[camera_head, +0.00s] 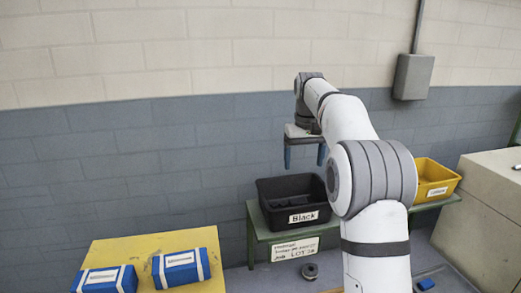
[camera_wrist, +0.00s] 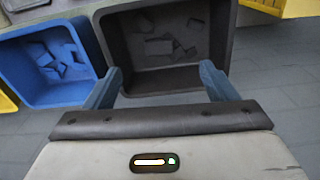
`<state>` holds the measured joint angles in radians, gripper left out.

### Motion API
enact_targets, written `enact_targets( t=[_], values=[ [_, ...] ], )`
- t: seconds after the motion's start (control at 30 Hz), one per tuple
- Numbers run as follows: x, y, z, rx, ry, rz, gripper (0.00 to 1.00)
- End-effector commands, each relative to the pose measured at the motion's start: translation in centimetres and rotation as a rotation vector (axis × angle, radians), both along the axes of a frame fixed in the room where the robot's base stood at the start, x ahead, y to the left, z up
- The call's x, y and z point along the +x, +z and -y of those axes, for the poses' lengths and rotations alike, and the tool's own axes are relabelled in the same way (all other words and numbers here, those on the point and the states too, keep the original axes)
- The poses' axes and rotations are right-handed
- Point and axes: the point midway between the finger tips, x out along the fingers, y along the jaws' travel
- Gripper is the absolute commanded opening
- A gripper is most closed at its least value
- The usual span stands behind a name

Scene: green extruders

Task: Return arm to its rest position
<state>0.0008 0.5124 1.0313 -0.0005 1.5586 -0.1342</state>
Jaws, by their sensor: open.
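My white and grey arm rises on the right in the head view and bends over toward the bins. My gripper (camera_head: 304,158) hangs with its two blue fingers pointing down, apart and empty, above the black bin (camera_head: 275,187). In the wrist view my gripper (camera_wrist: 160,88) shows spread fingers with nothing between them. The black bin (camera_wrist: 180,81) lies beyond the fingertips there, with several dark pieces inside. The black bin carries a label reading "Black".
A blue bin (camera_wrist: 85,75) with several pieces stands beside the black one. A yellow bin (camera_head: 437,184) is behind my arm. Blue boxes (camera_head: 181,270) lie on a yellow table (camera_head: 150,248). A grey wall box (camera_head: 412,77) hangs at upper right. A beige block (camera_head: 492,200) stands far right.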

Motion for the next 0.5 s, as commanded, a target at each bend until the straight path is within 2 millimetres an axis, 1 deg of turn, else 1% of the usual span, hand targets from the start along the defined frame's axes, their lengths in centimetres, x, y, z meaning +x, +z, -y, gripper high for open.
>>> enact_targets(
  t=[0.03,0.27,0.3,0.37,0.4,0.47,0.5],
  values=[
    [-1.7,0.1,0.0,0.000,-0.006,0.014,0.79],
    [-8.5,-0.5,0.0,0.001,-0.031,0.070,0.79],
    [-9.7,-0.8,0.0,0.002,-0.036,0.079,0.79],
    [-11.7,-1.3,0.0,0.003,-0.044,0.094,0.79],
    [-13.1,-1.7,0.0,0.003,-0.048,0.103,0.79],
    [-15.1,-2.5,0.0,0.004,-0.054,0.118,0.79],
    [-16.5,-3.0,0.0,0.005,-0.059,0.127,0.79]
  ],
)
